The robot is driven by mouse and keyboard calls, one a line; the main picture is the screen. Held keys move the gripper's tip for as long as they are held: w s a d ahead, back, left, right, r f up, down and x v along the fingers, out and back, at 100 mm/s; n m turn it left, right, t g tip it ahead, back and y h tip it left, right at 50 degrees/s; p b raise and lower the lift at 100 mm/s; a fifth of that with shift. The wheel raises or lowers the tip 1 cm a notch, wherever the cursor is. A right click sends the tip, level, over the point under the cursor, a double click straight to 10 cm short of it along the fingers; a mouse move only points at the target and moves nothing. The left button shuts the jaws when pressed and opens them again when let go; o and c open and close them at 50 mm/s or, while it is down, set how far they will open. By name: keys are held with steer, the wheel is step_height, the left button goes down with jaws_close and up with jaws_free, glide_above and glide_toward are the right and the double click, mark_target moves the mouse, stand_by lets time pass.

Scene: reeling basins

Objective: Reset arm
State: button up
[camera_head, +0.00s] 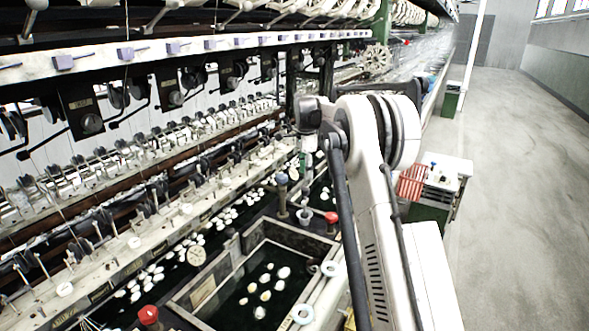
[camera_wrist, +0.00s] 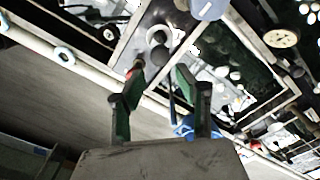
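My gripper (camera_wrist: 159,80) shows in the wrist view with its two dark green fingers spread apart. No held object is visible between them. Behind the fingers are the basin edge and grey floor. In the head view my white arm reaches up and forward from the lower right, over the basin side. Its far end bends near the machine, and the gripper fingers cannot be made out clearly there.
A dark-water basin (camera_head: 190,301) holds several white cocoons. Red knobs (camera_head: 148,315) (camera_head: 332,217) stand on the basin edges. The reeling machine fills the left. A white-topped cart (camera_head: 455,167) with a red rack (camera_head: 411,183) stands right of my arm. The aisle floor (camera_head: 530,200) is clear.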

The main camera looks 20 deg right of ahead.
steer(key=s+a+r+n+t+b, duration=0.1)
steer(key=s+a+r+n+t, duration=0.1)
steer(key=s+a+r+n, duration=0.55)
steer(key=s+a+r+n+t+b, duration=0.1)
steer(key=s+a+r+n+t, duration=0.15)
steer(key=s+a+r, duration=0.85)
steer(key=s+a+f+n+t, duration=0.1)
steer(key=s+a+f+n, duration=0.1)
steer(key=s+f, duration=0.3)
steer(key=s+a+f+n, duration=0.1)
steer(key=s+f+n, duration=0.3)
steer(key=s, duration=1)
steer(key=s+a+f+n+t+b, duration=0.1)
steer(key=s+f+n, duration=0.3)
steer(key=s, duration=0.5)
step_height(320, 180, down, 2)
steer(key=shift+s+a+t, duration=0.3)
steer(key=shift+a+t, duration=0.05)
steer(key=shift+a, duration=0.45)
